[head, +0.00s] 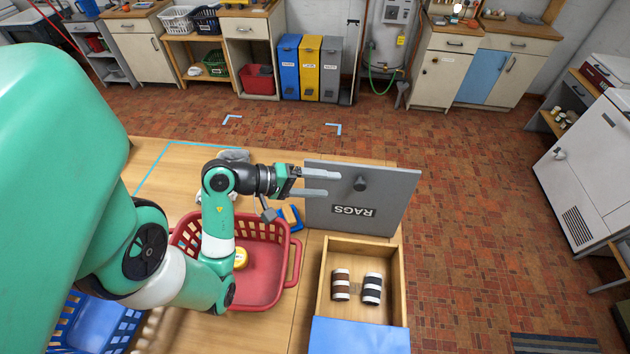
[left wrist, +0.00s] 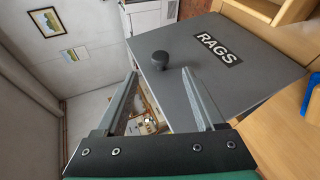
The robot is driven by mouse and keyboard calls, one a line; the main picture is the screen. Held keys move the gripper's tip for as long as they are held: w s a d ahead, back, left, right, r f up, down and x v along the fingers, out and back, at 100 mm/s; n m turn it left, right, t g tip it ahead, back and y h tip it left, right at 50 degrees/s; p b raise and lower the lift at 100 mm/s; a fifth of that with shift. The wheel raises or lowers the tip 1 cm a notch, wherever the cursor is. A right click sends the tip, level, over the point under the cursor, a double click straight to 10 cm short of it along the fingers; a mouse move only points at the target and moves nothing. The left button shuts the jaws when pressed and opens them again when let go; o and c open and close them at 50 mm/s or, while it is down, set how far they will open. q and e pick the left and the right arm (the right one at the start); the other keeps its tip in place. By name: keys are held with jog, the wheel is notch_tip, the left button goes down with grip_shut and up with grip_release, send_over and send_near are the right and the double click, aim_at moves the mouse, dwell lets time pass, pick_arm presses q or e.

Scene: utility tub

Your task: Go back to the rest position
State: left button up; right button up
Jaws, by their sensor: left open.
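My left gripper (head: 322,182) is open and empty, with its two fingers spread, beside the grey panel labelled RAGS (head: 390,192). In the left wrist view the open fingers (left wrist: 160,95) point toward the panel's dark knob (left wrist: 159,60), with a gap between the fingers. The knob (head: 361,184) also shows in the head view, just right of the fingertips. I cannot tell whether a finger touches the panel. My right gripper is not in view.
A wooden box (head: 325,290) holds two striped rolls (head: 341,285) (head: 372,288) and has a blue front part (head: 360,336). A red basket (head: 268,296) stands under my left arm, with a blue basket (head: 105,318) at lower left. Bare tabletop (head: 160,160) shows at the back left.

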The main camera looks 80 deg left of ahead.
pick_arm(q)
jog(key=v, duration=0.2)
jog(key=shift+s+d+r, duration=0.1)
jog(key=shift+s, duration=0.15)
